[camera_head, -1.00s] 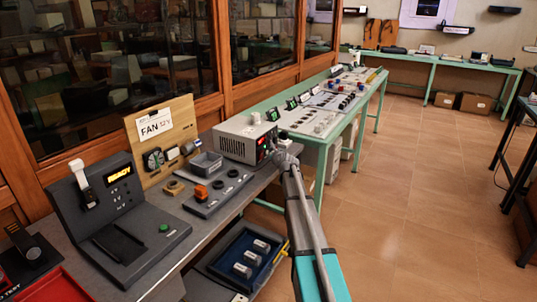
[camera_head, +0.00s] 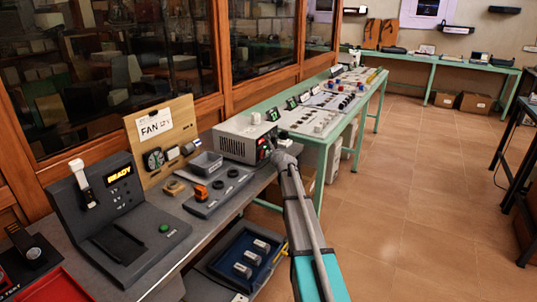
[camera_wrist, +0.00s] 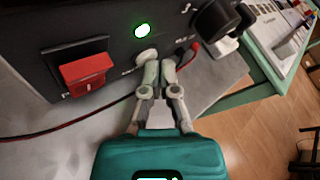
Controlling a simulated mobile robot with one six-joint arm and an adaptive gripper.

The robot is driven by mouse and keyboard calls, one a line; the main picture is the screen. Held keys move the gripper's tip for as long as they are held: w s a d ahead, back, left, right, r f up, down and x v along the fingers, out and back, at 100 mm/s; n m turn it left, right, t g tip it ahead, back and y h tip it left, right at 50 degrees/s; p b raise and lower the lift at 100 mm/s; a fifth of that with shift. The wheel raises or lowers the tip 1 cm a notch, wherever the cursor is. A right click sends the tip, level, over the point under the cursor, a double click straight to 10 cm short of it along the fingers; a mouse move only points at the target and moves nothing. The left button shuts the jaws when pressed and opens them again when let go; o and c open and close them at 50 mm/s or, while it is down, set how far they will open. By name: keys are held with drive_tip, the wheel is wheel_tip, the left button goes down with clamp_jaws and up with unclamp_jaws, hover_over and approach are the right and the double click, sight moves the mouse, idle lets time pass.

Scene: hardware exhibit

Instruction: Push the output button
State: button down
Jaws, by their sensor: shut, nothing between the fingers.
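The grey power supply (camera_head: 236,142) stands on the bench in the head view. Its dark front panel (camera_wrist: 110,25) fills the upper left of the wrist view. A round green light (camera_wrist: 142,30) glows on the panel. My gripper (camera_wrist: 160,62) is shut and empty, its fingertips at the panel just below the green light. A pale, rounded shape shows at the fingertips; I cannot tell whether it is the output button or whether I touch it. A label there is partly covered. In the head view, my gripper (camera_head: 274,146) is at the supply's right front side.
A red rocker switch (camera_wrist: 86,69) is left of my fingers, and a black knob (camera_wrist: 220,20) is to the upper right. Red and black leads run close by. A fan board (camera_head: 160,135) and a console reading READY (camera_head: 115,200) stand left.

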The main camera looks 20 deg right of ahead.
drive_tip(key=shift+s, duration=0.15)
idle(0.8)
drive_tip(key=shift+s+d, duration=0.25)
drive_tip(key=shift+s+d, duration=0.1)
drive_tip(key=shift+s+d, duration=0.9)
drive_tip(key=shift+s, duration=0.25)
drive_tip(key=shift+s+d, duration=0.9)
drive_tip(key=shift+s, duration=0.2)
